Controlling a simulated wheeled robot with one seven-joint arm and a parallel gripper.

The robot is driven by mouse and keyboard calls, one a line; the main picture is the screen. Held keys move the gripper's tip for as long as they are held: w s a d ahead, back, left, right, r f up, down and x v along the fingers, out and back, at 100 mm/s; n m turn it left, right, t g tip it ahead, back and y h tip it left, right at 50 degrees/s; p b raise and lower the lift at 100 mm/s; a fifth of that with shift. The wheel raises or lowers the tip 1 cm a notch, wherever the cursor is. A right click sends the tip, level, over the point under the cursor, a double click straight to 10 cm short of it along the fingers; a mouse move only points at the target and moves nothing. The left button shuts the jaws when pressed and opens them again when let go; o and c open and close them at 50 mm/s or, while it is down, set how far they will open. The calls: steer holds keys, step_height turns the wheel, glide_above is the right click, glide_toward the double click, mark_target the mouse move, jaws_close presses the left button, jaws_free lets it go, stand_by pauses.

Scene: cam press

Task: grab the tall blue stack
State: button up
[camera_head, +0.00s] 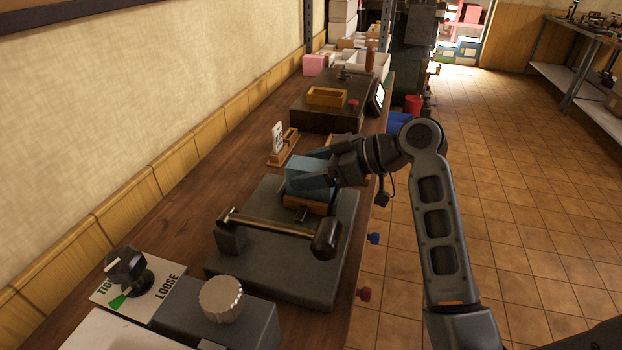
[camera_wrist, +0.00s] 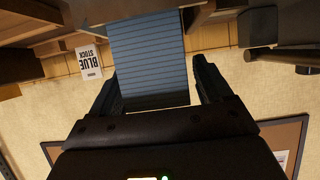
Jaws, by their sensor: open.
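My gripper (camera_head: 334,170) is at the right side of the stack. In the wrist view my gripper (camera_wrist: 155,75) is open, with one dark finger on each side of the stack. A small gap shows on the right; on the left I cannot tell whether the finger touches. The stack's far side is hidden.
A lever with a dark knob (camera_head: 326,240) lies across the press base (camera_head: 285,268) in front of the stack. A small sign (camera_head: 277,138), reading "BLUE STOCK" in the wrist view, stands behind left. A yellow tray (camera_head: 326,97) sits farther back. The wall runs along the left.

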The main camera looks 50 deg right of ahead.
steer(key=shift+w, duration=0.1)
steer(key=shift+c, duration=0.2)
steer(key=c, duration=1.3)
